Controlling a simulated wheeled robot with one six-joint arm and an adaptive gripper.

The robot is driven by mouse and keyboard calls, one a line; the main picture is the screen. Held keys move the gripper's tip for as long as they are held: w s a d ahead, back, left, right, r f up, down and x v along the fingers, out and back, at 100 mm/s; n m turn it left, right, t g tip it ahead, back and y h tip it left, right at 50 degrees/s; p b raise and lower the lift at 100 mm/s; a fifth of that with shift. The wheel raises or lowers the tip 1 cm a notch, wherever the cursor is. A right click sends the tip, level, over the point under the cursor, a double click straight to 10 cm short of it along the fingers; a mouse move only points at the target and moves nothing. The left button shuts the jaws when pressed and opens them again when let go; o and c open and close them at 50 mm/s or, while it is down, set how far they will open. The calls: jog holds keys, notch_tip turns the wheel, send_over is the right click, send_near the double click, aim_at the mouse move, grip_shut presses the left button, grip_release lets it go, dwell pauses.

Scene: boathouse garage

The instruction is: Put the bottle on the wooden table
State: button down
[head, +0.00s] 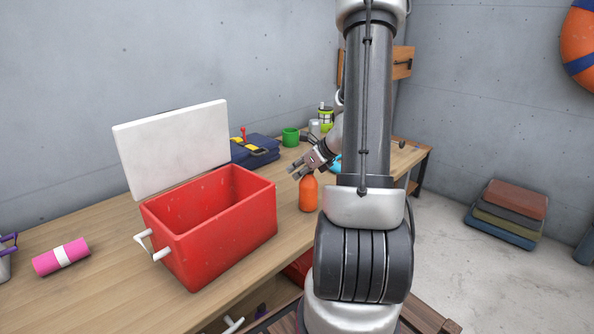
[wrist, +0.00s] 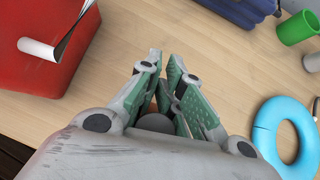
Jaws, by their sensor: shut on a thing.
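The orange bottle (head: 308,194) is upright at the wooden table (head: 110,285), right of the red cooler. Its base appears at or just above the tabletop; I cannot tell whether it touches. My gripper (head: 301,172) is at the bottle's top, reaching in from the right, and is shut on it. In the wrist view my gripper (wrist: 166,58) has its fingers close together, with a sliver of orange between them; most of the bottle is hidden there.
The open red cooler (head: 235,225) stands left of the bottle. A light-blue ring (wrist: 267,128) lies near my gripper. A pink roll (head: 60,257) lies far left. Bare wood shows between them.

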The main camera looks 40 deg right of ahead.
jog(key=shift+f, duration=0.2)
jog(key=c, duration=1.4)
grip_release()
jog(key=v, duration=1.2)
grip_shut()
